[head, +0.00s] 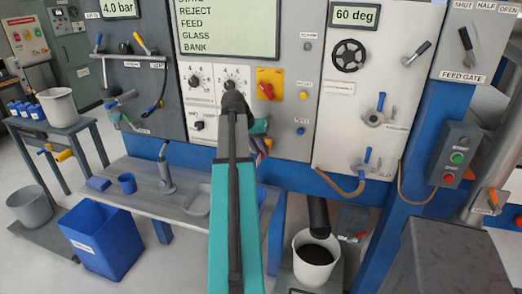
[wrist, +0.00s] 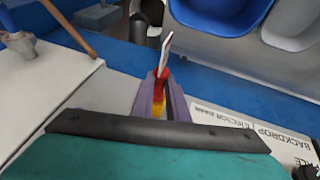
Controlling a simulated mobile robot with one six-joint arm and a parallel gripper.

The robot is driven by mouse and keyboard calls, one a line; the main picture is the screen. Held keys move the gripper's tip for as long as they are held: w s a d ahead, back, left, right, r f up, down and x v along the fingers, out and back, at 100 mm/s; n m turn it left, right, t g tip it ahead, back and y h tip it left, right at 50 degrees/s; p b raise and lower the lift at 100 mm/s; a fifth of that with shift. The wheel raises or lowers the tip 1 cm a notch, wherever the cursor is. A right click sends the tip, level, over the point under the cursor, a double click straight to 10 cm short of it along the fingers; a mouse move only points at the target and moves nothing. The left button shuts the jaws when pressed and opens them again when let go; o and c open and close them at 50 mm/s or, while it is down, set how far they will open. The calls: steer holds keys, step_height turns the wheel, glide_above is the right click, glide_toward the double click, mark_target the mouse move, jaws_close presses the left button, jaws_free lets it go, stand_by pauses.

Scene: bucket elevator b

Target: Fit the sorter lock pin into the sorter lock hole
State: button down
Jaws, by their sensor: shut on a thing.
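My gripper (wrist: 159,88) has purple fingers in the wrist view. They are shut on a slim red and yellow piece with a flat silver tip (wrist: 164,52), which looks like the sorter lock pin. The silver end sticks out past the fingertips and leans slightly right. In the head view my gripper (head: 262,143) is mostly hidden behind my own arm, in front of the lower edge of the grey control panel (head: 290,128). The held piece cannot be made out there. I cannot pick out the sorter lock hole in either view.
A low bench (head: 150,178) with a blue cup (head: 127,183) and a shallow tray (head: 197,201) stands below the panel. A blue bin (head: 100,240) is on the floor at left. A white bucket (head: 300,262) of dark material stands under a black spout (head: 318,215).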

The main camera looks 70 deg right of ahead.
steer(key=a+p, duration=0.2)
steer(key=a, duration=0.4)
steer(key=shift+s+a, duration=0.25)
steer(key=shift+a, duration=0.1)
stand_by(3.1)
steer(key=a+p, duration=0.1)
steer(key=a, duration=0.2)
steer(key=shift+s+a, duration=0.1)
steer(key=shift+a, duration=0.3)
stand_by(0.5)
